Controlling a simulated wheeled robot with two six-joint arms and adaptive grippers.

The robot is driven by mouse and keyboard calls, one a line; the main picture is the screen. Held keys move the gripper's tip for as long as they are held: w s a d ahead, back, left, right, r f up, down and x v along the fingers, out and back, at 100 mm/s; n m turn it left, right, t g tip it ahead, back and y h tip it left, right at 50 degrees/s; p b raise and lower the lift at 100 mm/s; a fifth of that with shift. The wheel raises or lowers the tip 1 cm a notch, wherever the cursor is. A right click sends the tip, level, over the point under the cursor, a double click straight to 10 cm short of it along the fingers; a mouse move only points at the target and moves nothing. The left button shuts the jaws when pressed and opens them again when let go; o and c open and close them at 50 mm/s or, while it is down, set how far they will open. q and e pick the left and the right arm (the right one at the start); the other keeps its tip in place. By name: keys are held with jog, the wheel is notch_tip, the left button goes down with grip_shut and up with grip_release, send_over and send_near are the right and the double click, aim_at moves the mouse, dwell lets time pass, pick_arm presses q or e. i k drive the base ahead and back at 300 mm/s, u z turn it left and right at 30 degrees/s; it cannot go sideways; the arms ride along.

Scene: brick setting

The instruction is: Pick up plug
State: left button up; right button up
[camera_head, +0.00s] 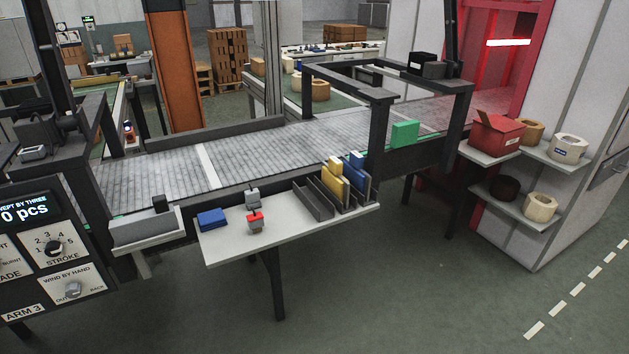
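Neither of my grippers shows in the head view. No item can be surely told as the plug. On a pale shelf (295,234) in front of the conveyor stand two small grey pieces. One is a plain grey piece (252,194) with a dark stem beneath it. The other, nearer, is a grey piece with a red top (255,223). They stand close together, and I cannot tell whether they are joined. A blue block (212,218) lies to their left. A dark slotted rack (314,202) at the right holds yellow plates (333,182) and blue plates (355,165).
The grey conveyor (258,152) runs behind the shelf, with a green block (404,133) at its right. A control panel (45,250) stands at the left. Wall shelves at the right hold a red box (496,137) and tape rolls (541,206). The floor in front is clear.

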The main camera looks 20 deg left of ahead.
aim_at(253, 195)
jog(key=i, duration=1.3)
jog(key=u, duration=1.1)
jog(key=i, duration=0.75)
jog(key=u, duration=0.8)
